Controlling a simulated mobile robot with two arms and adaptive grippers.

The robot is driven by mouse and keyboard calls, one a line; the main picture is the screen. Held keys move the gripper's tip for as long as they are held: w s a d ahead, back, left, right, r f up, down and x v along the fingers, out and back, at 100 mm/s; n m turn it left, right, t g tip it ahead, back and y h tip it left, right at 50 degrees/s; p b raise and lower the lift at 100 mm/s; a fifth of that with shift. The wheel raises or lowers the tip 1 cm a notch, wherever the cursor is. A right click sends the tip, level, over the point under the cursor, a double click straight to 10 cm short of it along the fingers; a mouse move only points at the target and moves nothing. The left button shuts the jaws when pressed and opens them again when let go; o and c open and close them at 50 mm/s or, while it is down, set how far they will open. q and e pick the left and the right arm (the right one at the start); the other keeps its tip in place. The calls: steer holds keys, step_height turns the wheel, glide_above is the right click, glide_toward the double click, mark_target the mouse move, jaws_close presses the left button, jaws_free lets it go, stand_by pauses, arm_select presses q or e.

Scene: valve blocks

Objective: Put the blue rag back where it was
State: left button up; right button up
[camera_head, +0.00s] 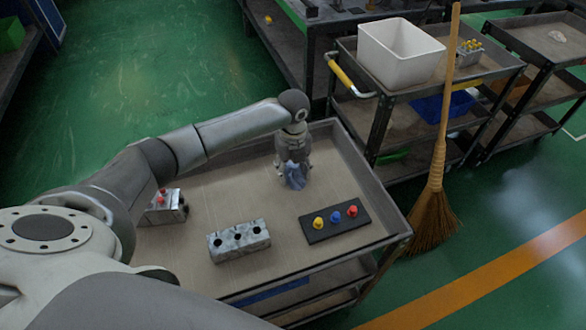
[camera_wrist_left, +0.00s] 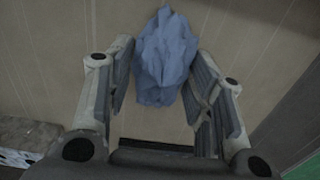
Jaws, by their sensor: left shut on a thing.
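The blue rag (camera_head: 295,176) is crumpled and hangs at the tips of my left gripper (camera_head: 293,166), over the back part of the cart top. In the left wrist view the rag (camera_wrist_left: 166,60) sits between the two fingers of the left gripper (camera_wrist_left: 160,75), which is shut on it. In the head view the fingers partly hide the rag. I cannot tell whether its lower edge touches the cart top. My right gripper is not in view.
On the cart top (camera_head: 210,200) stand a grey block with holes (camera_head: 239,241), a black plate (camera_head: 335,220) with yellow, blue and red pieces, and a block with red parts (camera_head: 166,206). A broom (camera_head: 434,190) leans nearby. A white bin (camera_head: 400,52) stands on another cart.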

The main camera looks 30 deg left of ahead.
mark_target(293, 168)
arm_select(q)
steer(key=shift+f, duration=0.15)
steer(key=o, duration=0.9)
step_height(293, 168, up, 12)
steer(key=shift+r, duration=0.2)
stand_by(0.4)
